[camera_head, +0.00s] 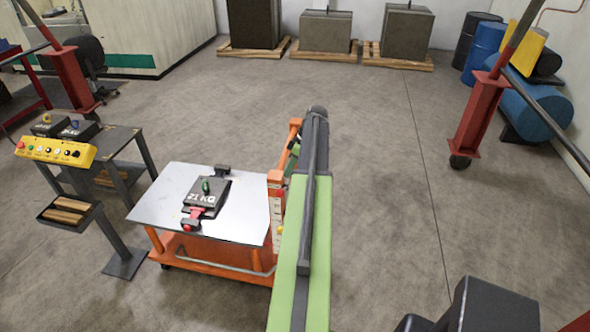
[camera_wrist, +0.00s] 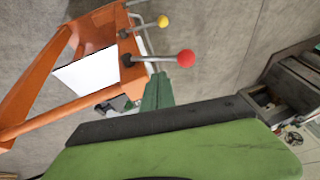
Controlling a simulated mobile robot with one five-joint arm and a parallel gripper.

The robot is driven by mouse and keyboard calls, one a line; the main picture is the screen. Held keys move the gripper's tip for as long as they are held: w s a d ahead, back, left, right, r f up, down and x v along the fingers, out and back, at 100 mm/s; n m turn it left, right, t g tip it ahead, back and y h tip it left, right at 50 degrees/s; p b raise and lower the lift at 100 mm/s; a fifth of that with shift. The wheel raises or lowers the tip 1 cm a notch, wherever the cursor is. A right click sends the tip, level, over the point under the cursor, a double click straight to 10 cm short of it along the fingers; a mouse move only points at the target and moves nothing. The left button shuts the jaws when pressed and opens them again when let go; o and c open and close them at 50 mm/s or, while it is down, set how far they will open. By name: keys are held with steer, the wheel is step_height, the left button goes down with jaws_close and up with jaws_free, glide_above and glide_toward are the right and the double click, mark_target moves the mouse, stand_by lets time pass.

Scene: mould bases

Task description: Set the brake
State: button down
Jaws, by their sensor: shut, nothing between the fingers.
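The orange cart (camera_head: 215,262) stands left of my green arm in the head view, and its orange frame (camera_wrist: 32,108) fills the left of the wrist view. Two levers stick out from it there: one with a red knob (camera_wrist: 186,58), one with a yellow knob (camera_wrist: 163,21) further up. Which one is the brake I cannot tell. My gripper (camera_wrist: 158,78) shows as dark green fingers, shut and empty, with tips close to the red-knobbed lever's rod; contact is unclear. My arm hides the cart's right side in the head view.
A black weight marked 21 KG (camera_head: 208,196) lies on the cart's pale top (camera_head: 160,200). A yellow button box (camera_head: 55,150) and a small tray stand (camera_head: 75,218) are at left. A red gantry leg (camera_head: 478,115) stands at right. The floor between is clear.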

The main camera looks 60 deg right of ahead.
mark_target(283, 191)
steer(key=a+f, duration=0.1)
steer(key=f+b, duration=0.1)
steer(key=a+f+b, duration=0.1)
steer(key=f, duration=0.1)
steer(key=shift+w+a, duration=0.2)
steer(key=shift+a, duration=0.1)
